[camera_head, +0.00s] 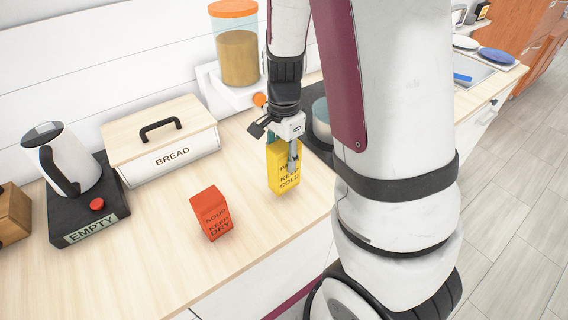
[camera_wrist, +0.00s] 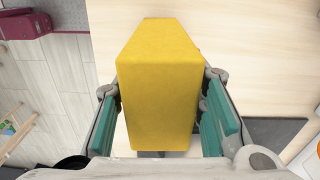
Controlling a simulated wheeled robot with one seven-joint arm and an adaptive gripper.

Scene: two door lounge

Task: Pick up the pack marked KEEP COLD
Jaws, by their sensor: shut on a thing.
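A yellow pack (camera_head: 287,172) lettered KEEP COLD stands upright at the wooden counter's front part. It fills the middle of the wrist view (camera_wrist: 158,88), between the teal pads of my gripper (camera_wrist: 165,115). In the head view my gripper (camera_head: 283,150) comes down from above, with its fingers around the pack's upper part. It is shut on the pack. I cannot tell whether the pack's base touches the counter. My gripper hides part of the pack's top and lettering.
A red pack (camera_head: 211,213) lettered KEEP DRY stands left of the yellow one. A BREAD box (camera_head: 165,155), a kettle (camera_head: 62,160) on a base marked EMPTY and an orange-lidded jar (camera_head: 237,55) stand behind. Bare counter (camera_head: 150,260) lies in front.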

